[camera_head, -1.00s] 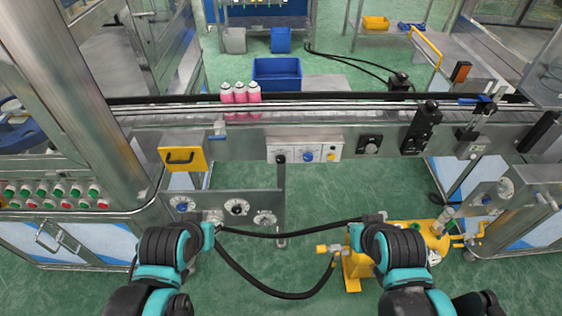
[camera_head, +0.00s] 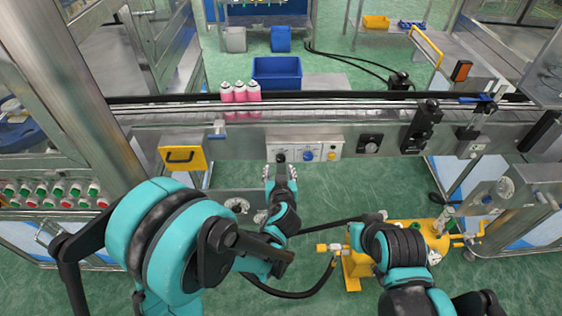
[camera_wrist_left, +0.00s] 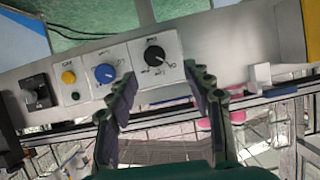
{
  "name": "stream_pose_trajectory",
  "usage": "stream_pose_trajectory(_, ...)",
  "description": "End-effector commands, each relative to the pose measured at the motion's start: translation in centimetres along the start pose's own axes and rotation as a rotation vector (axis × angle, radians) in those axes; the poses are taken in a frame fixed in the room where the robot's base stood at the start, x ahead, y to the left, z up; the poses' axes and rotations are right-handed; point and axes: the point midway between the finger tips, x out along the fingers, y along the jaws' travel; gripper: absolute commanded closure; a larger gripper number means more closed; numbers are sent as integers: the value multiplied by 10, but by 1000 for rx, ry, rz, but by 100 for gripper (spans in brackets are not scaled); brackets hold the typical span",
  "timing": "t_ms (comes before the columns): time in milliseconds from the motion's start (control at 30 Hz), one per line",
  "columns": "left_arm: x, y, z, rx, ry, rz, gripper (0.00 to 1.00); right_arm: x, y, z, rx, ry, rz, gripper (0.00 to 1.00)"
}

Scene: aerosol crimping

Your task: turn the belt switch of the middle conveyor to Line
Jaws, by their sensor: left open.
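A light control panel (camera_head: 306,150) on the front of the middle conveyor (camera_head: 240,142) carries a black rotary switch (camera_head: 281,157), a blue knob (camera_head: 308,155) and a yellow button (camera_head: 331,156). In the left wrist view the black switch (camera_wrist_left: 155,55) sits on its own white plate; its lettering is too small to read. My left gripper (camera_head: 281,170) is open just in front of the black switch. In that wrist view its two fingers (camera_wrist_left: 162,92) are spread below the switch, with nothing between them. My right gripper (camera_head: 374,218) is low on the right, mostly hidden by its wrist.
Pink cans (camera_head: 240,92) stand on the conveyor. A yellow machine with a black hose (camera_head: 318,225) stands below on the green floor.

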Motion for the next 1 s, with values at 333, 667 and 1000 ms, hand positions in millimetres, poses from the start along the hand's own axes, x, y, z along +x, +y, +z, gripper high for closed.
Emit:
stream_pose_trajectory(333,36,8,5,-6,19,8,49,10,0,7,0,0,0,100)
stream_pose_trajectory(667,78,9,3,-4,18,9,49,21,0,15,0,0,0,100)
stream_pose_trajectory(1000,81,9,2,-4,18,10,54,20,0,15,0,0,0,100)
